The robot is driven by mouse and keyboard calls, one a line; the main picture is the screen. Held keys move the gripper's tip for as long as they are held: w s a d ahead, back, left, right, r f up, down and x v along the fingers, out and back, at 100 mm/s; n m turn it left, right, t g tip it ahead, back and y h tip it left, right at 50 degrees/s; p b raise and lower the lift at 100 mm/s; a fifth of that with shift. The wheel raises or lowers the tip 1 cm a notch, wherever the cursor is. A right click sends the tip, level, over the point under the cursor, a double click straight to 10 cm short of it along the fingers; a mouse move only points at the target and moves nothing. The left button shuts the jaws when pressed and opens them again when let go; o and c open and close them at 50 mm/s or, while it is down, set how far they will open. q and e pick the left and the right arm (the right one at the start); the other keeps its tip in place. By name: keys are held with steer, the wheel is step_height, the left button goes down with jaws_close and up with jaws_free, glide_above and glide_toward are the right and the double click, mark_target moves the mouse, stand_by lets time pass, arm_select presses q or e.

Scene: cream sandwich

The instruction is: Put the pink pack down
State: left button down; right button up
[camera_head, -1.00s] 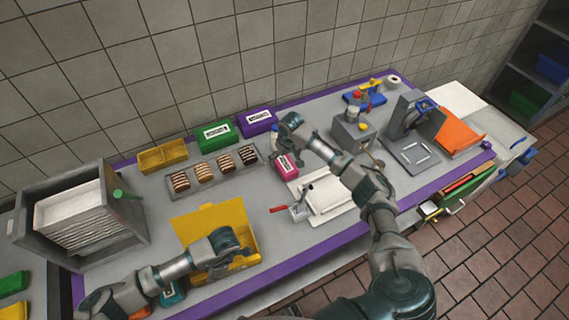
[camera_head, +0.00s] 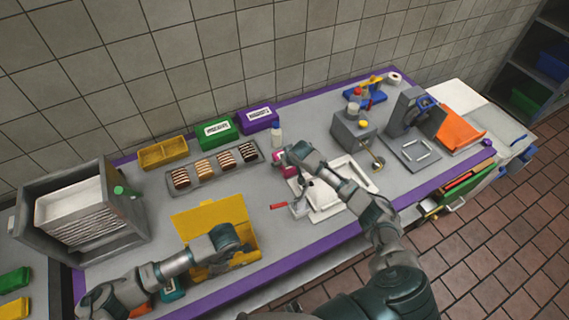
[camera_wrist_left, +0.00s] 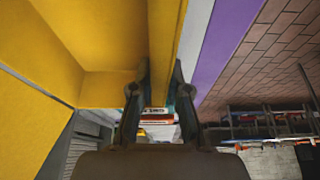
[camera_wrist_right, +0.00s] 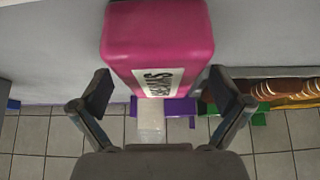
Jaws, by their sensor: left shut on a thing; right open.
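The pink pack (camera_head: 290,171) stands on the grey worktop, left of a white tray, partly hidden by my right gripper in the head view. The right wrist view shows the pack (camera_wrist_right: 158,38) with its white label, just beyond and between the fingertips. My right gripper (camera_wrist_right: 160,92) is open, with a gap at either side of the pack. My left gripper (camera_head: 240,247) is at the yellow open box (camera_head: 213,213). The left wrist view shows its fingers (camera_wrist_left: 161,78) shut on the box's yellow wall (camera_wrist_left: 163,50).
The white tray (camera_head: 328,205) and a red-handled tool (camera_head: 281,206) are close by.

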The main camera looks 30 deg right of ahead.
steer(key=shift+w+f, duration=0.15)
steer(key=shift+f, duration=0.05)
steer(key=c, duration=1.4)
step_height(320, 180, up, 10)
steer(key=shift+r, duration=0.1)
